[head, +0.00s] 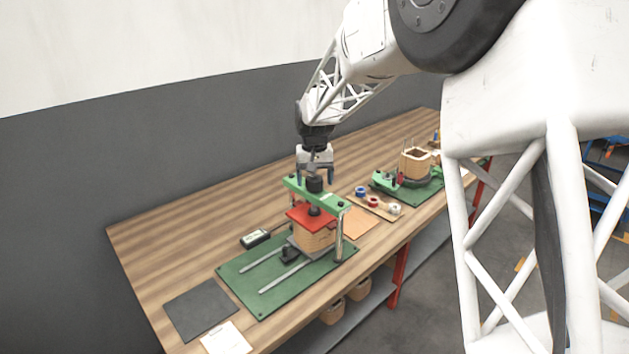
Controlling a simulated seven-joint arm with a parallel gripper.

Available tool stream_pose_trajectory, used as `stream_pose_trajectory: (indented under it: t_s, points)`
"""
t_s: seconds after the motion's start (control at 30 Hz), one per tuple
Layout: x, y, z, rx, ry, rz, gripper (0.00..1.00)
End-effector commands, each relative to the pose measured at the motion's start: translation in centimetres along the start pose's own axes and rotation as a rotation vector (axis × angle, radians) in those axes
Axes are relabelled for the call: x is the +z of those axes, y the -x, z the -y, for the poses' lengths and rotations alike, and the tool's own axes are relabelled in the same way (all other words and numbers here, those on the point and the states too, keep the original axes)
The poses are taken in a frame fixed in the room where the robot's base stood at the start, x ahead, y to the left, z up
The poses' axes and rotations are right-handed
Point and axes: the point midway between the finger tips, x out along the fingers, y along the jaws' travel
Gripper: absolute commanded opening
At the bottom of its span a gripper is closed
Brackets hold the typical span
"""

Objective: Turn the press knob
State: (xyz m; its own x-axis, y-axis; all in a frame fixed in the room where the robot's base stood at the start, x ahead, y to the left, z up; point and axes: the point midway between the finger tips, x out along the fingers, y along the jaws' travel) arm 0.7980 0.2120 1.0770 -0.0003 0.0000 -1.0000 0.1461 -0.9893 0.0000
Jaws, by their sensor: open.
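The press stands on a green base plate (240,275) on the wooden bench. Its green crossbar (332,198) carries the black press knob (314,184) on top. Under the crossbar a red plate (303,217) sits above a wooden coil block (314,240). My gripper (316,178) points down at the knob from above, with its fingers open. The fingertips appear at about the knob's height, one on each side of it. I cannot tell whether they touch it.
A second green fixture (425,190) with a wooden coil form (415,163) stands further right. Small spools (373,202) lie between on a board. A small device (255,238) is left of the press. A dark mat (201,306) and white paper (226,339) lie at the near end.

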Motion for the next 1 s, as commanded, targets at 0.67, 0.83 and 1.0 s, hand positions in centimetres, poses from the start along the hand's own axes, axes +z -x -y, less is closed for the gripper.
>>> stream_pose_trajectory:
  t_s: [0.67,0.83,1.0]
  points:
    - [0.0,6.8,0.0,0.0,0.0,0.0,0.8]
    - [0.0,7.0,0.0,0.0,0.0,0.0,0.8]
    - [0.0,7.0,0.0,0.0,0.0,0.0,0.8]
